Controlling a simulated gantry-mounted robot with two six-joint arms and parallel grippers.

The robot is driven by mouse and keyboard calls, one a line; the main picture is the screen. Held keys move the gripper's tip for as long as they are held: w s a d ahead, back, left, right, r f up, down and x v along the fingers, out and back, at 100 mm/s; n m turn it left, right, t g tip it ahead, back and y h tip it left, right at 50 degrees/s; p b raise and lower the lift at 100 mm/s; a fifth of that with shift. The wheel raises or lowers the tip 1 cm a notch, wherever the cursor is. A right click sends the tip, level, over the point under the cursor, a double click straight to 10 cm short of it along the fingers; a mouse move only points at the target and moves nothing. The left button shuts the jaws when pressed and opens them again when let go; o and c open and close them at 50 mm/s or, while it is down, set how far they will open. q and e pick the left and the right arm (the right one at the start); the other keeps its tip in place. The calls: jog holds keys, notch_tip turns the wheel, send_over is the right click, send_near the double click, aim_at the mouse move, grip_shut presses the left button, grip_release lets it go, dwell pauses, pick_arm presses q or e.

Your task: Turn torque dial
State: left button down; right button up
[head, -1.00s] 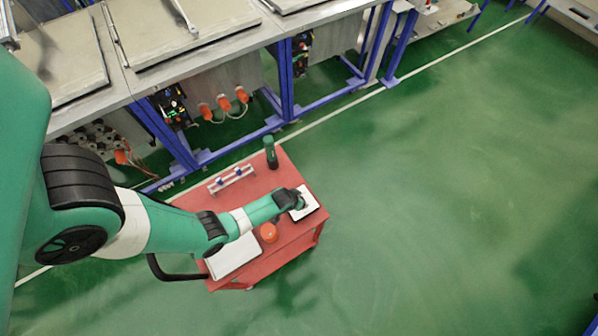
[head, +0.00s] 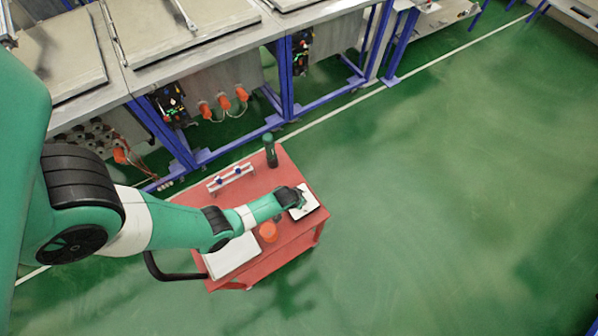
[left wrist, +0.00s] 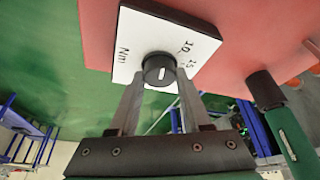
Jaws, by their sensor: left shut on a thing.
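The torque dial (left wrist: 158,68) is a round black knob with a white mark, set on a white panel (left wrist: 127,42). Printed on the panel are "Nm" to the left of the dial and numbers that look like 10 and 15 to its upper right. My left gripper (left wrist: 157,84) is shut on the dial, one finger on each side of it. In the head view my left gripper (head: 302,199) is over the white panel (head: 309,210) at the right end of the red cart, and the dial is too small to make out. My right gripper is not in view.
The red cart (head: 265,183) also carries a green and black tool (head: 270,152), a small rack with blue parts (head: 230,178), an orange object (head: 268,231) and a white tray or sheet (head: 232,256). Metal benches with blue legs stand behind. The green floor at right is clear.

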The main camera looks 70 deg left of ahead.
pick_arm(q)
jog(key=shift+m, duration=0.4)
jog(key=m+h, duration=0.1)
jog(key=m, duration=0.1)
jog(key=shift+a+m+t, duration=0.1)
jog(key=shift+m+t, duration=0.2)
jog(key=shift+t, duration=0.1)
jog(key=m+h+b, duration=0.1)
jog(key=m+h, duration=0.1)
jog(key=m, duration=0.3)
jog(key=shift+a+m+b, duration=0.15)
jog(key=shift+m+b, duration=0.15)
jog(key=shift+b, duration=0.05)
jog(key=m+h, duration=0.1)
jog(key=m, duration=0.1)
jog(key=shift+a+r+m, duration=0.1)
jog(key=shift+m, duration=0.2)
jog(key=shift+m+h+p, duration=0.4)
jog(key=shift+m+h, duration=0.2)
jog(key=shift+m, duration=0.6)
jog(key=shift+m+g, duration=0.3)
jog(key=shift+m, duration=0.6)
jog(key=shift+h, duration=0.3)
